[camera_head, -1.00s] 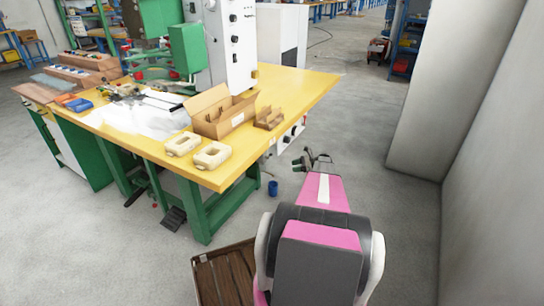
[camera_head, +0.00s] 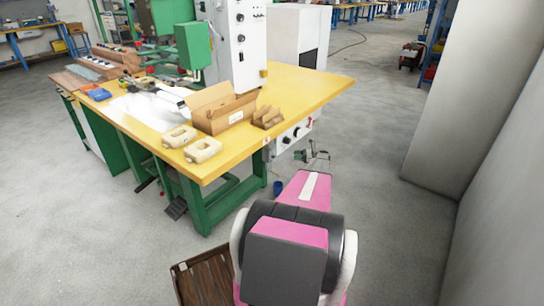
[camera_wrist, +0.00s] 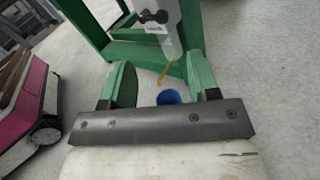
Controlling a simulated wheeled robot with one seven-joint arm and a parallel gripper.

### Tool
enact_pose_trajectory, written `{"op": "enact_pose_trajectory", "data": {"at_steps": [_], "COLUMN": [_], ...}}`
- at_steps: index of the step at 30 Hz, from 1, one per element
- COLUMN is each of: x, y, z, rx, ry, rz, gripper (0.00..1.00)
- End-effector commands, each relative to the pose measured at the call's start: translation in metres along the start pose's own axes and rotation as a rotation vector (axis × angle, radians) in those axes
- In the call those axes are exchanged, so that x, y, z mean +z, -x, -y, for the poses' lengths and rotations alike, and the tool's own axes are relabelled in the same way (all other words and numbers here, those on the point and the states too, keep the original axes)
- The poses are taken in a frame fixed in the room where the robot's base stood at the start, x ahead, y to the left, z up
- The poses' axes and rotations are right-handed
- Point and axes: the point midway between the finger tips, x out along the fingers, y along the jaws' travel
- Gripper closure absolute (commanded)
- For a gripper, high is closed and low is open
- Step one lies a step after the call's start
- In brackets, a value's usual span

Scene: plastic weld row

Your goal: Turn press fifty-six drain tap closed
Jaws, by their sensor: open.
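In the wrist view a pale grey body hangs beside the green bench frame. A dark tap handle (camera_wrist: 153,16) lies crosswise on it, above a small white label; it looks like the drain tap. A yellow tube (camera_wrist: 165,73) comes out below it, over a blue cup (camera_wrist: 169,97) on the floor. My gripper (camera_wrist: 160,68) is open and empty, its two green fingers spread apart. The handle is beyond the fingertips, near the top of the picture, and not between them. In the head view the blue cup (camera_head: 277,188) stands by the bench leg; the tap cannot be made out.
The yellow-topped bench (camera_head: 310,88) carries an open cardboard box (camera_head: 222,112) and two cream parts (camera_head: 203,150). A control box (camera_head: 292,136) hangs under its right edge. A brown slatted pallet (camera_head: 205,278) lies front left. A wall (camera_head: 500,190) stands right, with clear floor between.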

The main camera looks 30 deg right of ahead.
Motion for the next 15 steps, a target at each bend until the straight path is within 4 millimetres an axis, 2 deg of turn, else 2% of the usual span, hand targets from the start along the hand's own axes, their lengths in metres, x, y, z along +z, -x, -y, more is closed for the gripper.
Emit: {"op": "enact_pose_trajectory", "data": {"at_steps": [8,15], "x": [0.000,0.000], "y": [-0.021,-0.060], "z": [-0.001,-0.001], "rx": [0.002,0.002], "ry": [0.001,0.001], "rz": [0.000,-0.001], "gripper": [0.45,0.45]}}
